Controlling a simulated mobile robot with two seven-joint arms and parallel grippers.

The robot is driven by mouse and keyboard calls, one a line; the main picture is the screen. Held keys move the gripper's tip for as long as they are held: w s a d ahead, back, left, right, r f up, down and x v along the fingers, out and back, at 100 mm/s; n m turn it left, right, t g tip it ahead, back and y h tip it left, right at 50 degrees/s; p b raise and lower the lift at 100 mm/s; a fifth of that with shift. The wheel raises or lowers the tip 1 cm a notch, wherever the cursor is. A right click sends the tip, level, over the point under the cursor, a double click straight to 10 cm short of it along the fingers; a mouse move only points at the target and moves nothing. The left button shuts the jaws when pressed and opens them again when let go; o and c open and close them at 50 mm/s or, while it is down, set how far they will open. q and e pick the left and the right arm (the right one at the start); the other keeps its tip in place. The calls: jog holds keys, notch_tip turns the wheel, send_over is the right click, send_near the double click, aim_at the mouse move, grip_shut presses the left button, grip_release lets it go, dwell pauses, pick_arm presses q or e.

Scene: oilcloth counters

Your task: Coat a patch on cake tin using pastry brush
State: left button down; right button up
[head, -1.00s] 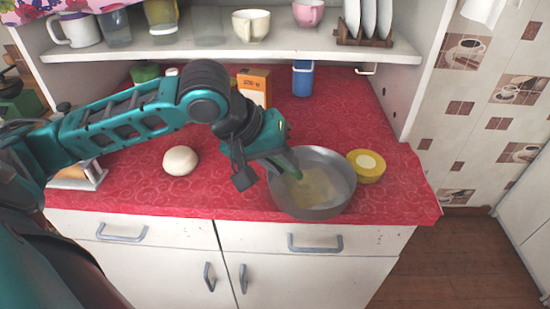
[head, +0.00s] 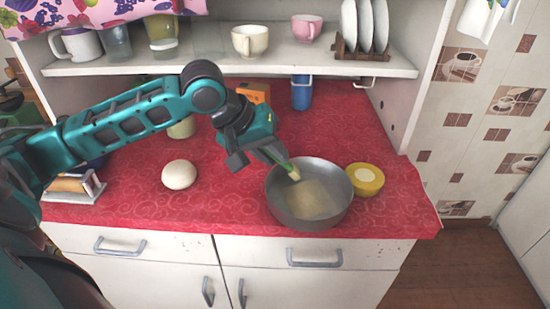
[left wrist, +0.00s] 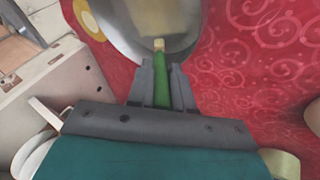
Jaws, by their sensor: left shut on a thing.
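A round grey metal cake tin (head: 309,210) stands on the red counter near its front edge. A yellowish patch (head: 312,197) shows on its inside bottom. My left gripper (head: 270,155) is at the tin's upper left, shut on the green handle of the pastry brush (head: 289,169). The brush's pale tip is over the inside of the tin; whether it touches the metal I cannot tell. In the left wrist view the brush (left wrist: 160,85) lies between the fingers (left wrist: 162,88), its tip over the tin (left wrist: 125,30). My right gripper is not in view.
A yellow round container (head: 366,180) stands just right of the tin. A ball of dough (head: 179,174) lies on the left. An orange box (head: 252,93) and a blue container (head: 301,93) stand behind. A shelf (head: 230,66) with cups and plates hangs above. Clear counter lies between dough and tin.

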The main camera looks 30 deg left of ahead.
pick_arm(q)
jog(key=shift+w+a, duration=1.25)
jog(key=shift+a, duration=0.2)
jog(key=shift+w+d, duration=0.4)
jog(key=shift+w, duration=0.05)
jog(key=shift+s+d+f, duration=0.1)
jog(key=shift+s+d, duration=1.35)
jog(key=shift+d, duration=0.25)
jog(key=shift+s+d, duration=1.85)
jog(key=shift+d, duration=0.25)
notch_tip(320, 180, up, 6)
jog(key=shift+r, duration=0.25)
jog(key=shift+r, duration=1.4)
